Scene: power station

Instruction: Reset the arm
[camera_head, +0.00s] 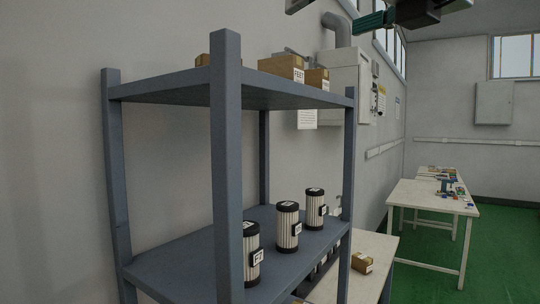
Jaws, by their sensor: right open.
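My right gripper (372,19) shows at the top edge, with dark and green parts, and is cut off by the frame. It is open, and nothing shows held in the visible part. It appears high in the picture, above the wall cabinet and to the right of the shelf's top. My left gripper is not in view.
A blue-grey shelf rack (226,180) stands close in front. Its lower board holds three striped cylinders (288,228); its top holds small brown boxes (281,67). A white table (430,200) stands right, with green floor (500,250) around it. A grey cabinet (343,85) hangs behind.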

